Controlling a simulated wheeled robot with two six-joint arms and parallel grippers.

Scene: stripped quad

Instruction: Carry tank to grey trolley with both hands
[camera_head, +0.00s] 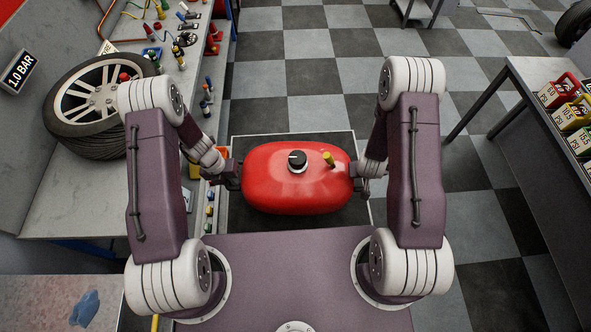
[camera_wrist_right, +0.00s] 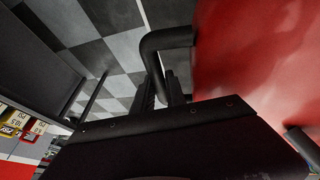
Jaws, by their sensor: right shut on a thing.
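The red tank (camera_head: 297,195) is in front of my body in the head view, lying lengthwise left to right, with a black knob and a yellow valve on top. My right gripper (camera_head: 364,180) is at its right end. In the right wrist view, my right gripper (camera_wrist_right: 160,88) is shut on a black bar handle (camera_wrist_right: 165,40) beside the tank's red side (camera_wrist_right: 255,50). My left gripper (camera_head: 232,174) is at the tank's left end; its fingers are too hidden to judge. A grey trolley-like frame (camera_head: 428,12) shows partly at the top edge.
A grey bench on the left (camera_head: 60,205) holds a wheel (camera_head: 98,108) and many small fittings. A grey table on the right (camera_head: 540,85) carries coloured weight-like boxes. Beneath the tank is a pale-edged rectangle. Checkered floor ahead (camera_head: 310,75) is clear.

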